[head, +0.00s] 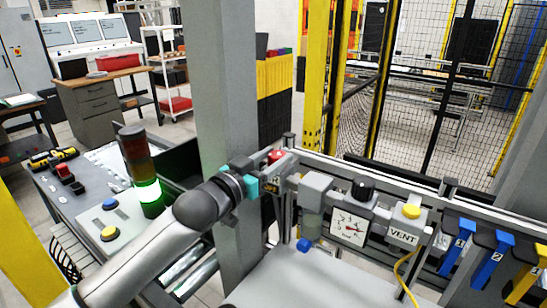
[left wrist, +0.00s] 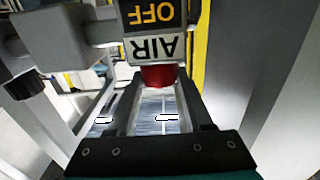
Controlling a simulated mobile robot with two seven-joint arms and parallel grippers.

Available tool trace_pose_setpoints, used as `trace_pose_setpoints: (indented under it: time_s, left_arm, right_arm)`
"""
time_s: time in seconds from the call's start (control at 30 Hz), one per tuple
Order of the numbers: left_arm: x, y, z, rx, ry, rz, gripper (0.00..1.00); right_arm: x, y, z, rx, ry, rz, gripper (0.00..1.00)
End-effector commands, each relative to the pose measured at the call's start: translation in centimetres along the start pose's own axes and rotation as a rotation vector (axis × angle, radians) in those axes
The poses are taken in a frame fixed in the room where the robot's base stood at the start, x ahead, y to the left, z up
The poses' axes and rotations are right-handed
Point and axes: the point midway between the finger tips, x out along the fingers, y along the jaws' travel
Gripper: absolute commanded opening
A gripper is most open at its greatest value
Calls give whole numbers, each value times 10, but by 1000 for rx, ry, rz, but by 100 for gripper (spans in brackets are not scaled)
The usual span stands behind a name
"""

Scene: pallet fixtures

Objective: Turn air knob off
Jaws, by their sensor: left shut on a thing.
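The red air knob (head: 277,155) sits at the left end of the rail-mounted air unit in the head view. My left gripper (head: 267,163) reaches it from the lower left and is shut on it. In the left wrist view the red knob (left wrist: 157,75) shows between the fingers, partly hidden by them. A label (left wrist: 153,30) beside the knob reads AIR and OFF, upside down in that view. The knob's exact turn angle cannot be told. My right gripper is in neither view.
Right of the knob are a black regulator knob (head: 363,190), a pressure gauge (head: 349,229) and a yellow VENT button (head: 411,211). A grey column (head: 217,90) stands close behind my left wrist. A signal tower (head: 140,170) glows green at left.

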Motion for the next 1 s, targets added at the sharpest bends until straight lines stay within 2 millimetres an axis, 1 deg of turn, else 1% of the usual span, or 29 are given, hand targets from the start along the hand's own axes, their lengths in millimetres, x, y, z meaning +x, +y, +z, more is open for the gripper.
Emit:
trace_pose_setpoints:
  time_s: [0.03,0.07,0.3,0.53,0.67,0.77,0.87,1.0]
  left_arm:
    - [0,0,1,0,-3,-1,0]
    - [0,0,1,0,-3,-1,54]
    - [0,0,1,0,-2,-1,81]
    - [0,0,0,0,-1,0,81]
    - [-5,0,1,0,-2,-1,81]
    - [-14,0,2,-1,-3,-1,81]
    - [-28,0,2,1,-3,0,81]
    - [-52,0,3,1,-5,-1,81]
  right_arm:
    - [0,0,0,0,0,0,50]
    - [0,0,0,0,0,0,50]
    - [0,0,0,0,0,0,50]
    - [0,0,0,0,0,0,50]
    - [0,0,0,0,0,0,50]
    - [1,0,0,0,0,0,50]
    - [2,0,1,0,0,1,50]
    - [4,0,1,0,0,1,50]
